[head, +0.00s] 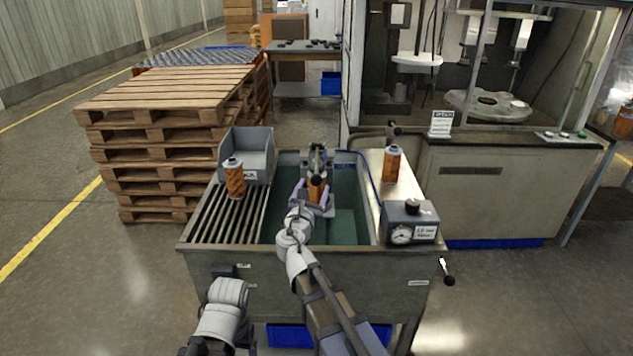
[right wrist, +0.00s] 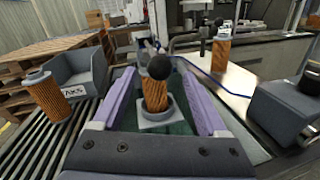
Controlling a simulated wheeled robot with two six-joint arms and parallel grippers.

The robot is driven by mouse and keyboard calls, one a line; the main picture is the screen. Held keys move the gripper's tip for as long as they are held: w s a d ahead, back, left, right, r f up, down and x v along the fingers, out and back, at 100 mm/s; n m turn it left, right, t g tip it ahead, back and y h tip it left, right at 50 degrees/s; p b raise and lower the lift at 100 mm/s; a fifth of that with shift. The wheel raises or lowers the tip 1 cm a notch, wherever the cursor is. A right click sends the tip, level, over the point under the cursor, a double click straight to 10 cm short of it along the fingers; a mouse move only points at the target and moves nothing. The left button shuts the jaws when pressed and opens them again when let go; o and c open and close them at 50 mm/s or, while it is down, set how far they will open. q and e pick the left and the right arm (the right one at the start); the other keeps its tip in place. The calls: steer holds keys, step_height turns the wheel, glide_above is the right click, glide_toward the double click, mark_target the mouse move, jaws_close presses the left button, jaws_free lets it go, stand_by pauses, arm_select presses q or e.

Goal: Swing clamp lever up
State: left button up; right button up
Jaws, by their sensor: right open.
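An orange filter cartridge (head: 317,192) stands in a grey fixture in the tank; it also shows in the right wrist view (right wrist: 154,97), seated in a grey ring. The clamp lever's black ball knob (head: 316,180) is in front of the cartridge's top, and shows large in the right wrist view (right wrist: 159,67). The clamp body (head: 317,155) is behind it, partly hidden. My right gripper (head: 312,186) is open, its purple fingers (right wrist: 157,75) on either side of the knob and cartridge with gaps. My left arm shows low at left; its gripper is not visible.
Cartridges stand on the slatted rack (head: 251,215) at left and the pale ledge (head: 374,170) at right. A grey bin (head: 262,163) sits at the tank's back left. A gauge box (head: 423,222) is at front right. Wooden pallets (head: 165,135) stand behind left.

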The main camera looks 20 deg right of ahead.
mark_target(315, 184)
steer(key=x, duration=0.4)
steer(key=shift+w+d, duration=0.15)
steer(key=shift+w, duration=0.05)
jaws_close()
stand_by(0.4)
stand_by(0.9)
